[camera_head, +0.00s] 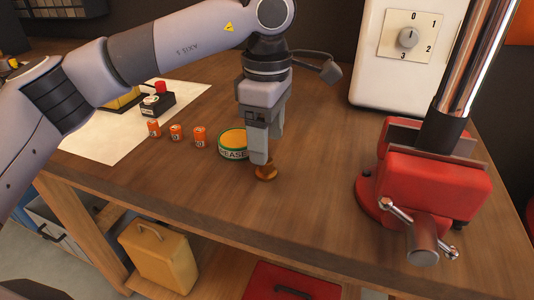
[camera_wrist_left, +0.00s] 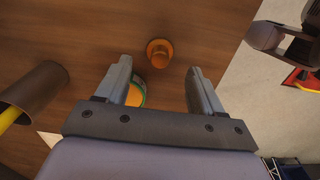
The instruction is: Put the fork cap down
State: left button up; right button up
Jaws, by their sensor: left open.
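The fork cap (camera_head: 266,172), a small orange-bronze stepped disc, rests on the wooden bench near its front edge. My left gripper (camera_head: 262,158) is directly above and behind it, pointing down, with a fingertip overlapping it in the head view. In the left wrist view the fork cap (camera_wrist_left: 160,50) lies beyond the two spread fingers (camera_wrist_left: 160,68), roughly centred between them, and neither finger closes on it. The left gripper is open and empty. My right gripper does not show.
A grease tin (camera_head: 233,139) stands close beside the gripper, with several orange cylinders (camera_head: 200,137) to its left. A red vise (camera_head: 425,190) clamps a chrome fork tube (camera_head: 472,60) at the right. Bare bench lies between cap and vise.

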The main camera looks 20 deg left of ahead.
pick_arm(q)
notch_tip(320, 180, up, 7)
dwell(0.3)
